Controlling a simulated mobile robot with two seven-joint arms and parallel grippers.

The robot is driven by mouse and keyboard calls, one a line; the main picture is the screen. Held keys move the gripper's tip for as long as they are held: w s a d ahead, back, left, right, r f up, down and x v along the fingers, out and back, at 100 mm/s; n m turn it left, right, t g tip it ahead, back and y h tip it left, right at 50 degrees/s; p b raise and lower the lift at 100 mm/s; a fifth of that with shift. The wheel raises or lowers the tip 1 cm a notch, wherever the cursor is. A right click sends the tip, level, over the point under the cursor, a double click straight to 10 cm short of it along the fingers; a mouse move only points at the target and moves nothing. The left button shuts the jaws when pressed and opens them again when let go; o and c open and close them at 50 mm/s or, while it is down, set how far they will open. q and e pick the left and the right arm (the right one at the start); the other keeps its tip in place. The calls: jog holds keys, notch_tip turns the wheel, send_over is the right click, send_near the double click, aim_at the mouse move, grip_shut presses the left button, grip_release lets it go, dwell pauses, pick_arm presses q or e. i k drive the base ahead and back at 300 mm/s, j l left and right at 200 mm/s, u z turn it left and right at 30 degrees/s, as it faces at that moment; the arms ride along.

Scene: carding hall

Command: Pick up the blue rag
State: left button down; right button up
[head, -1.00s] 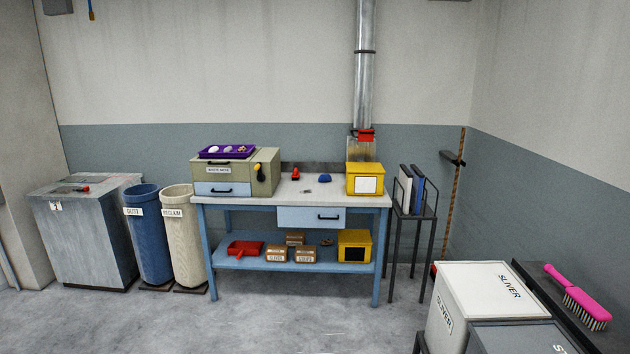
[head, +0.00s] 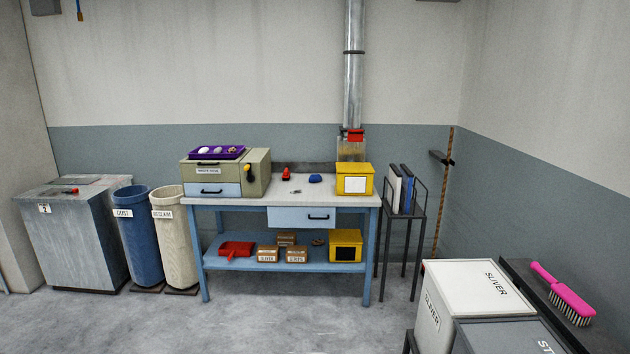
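A small blue lump (head: 315,178), which looks like the blue rag, lies on the grey top of the blue workbench (head: 240,199). It sits between a small red object (head: 286,174) and a yellow box (head: 354,180). A small grey item (head: 295,191) lies in front of it, too small to make out. Neither of my grippers shows in the head view. The bench stands some way off across the floor.
A waste box (head: 212,171) with a purple tray (head: 216,153) fills the bench's left end. Blue (head: 138,235) and cream (head: 174,240) bins stand left of the bench. The floor (head: 260,325) before the bench is clear.

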aim_at(316, 177)
jog(key=i+z, duration=0.15)
jog(key=i, duration=0.65)
jog(key=i+z, duration=0.15)
jog(key=i, duration=0.6)
jog(key=i+j+z, duration=0.1)
jog(key=i, duration=0.65)
jog(key=i+j, duration=0.05)
jog(key=j, duration=0.05)
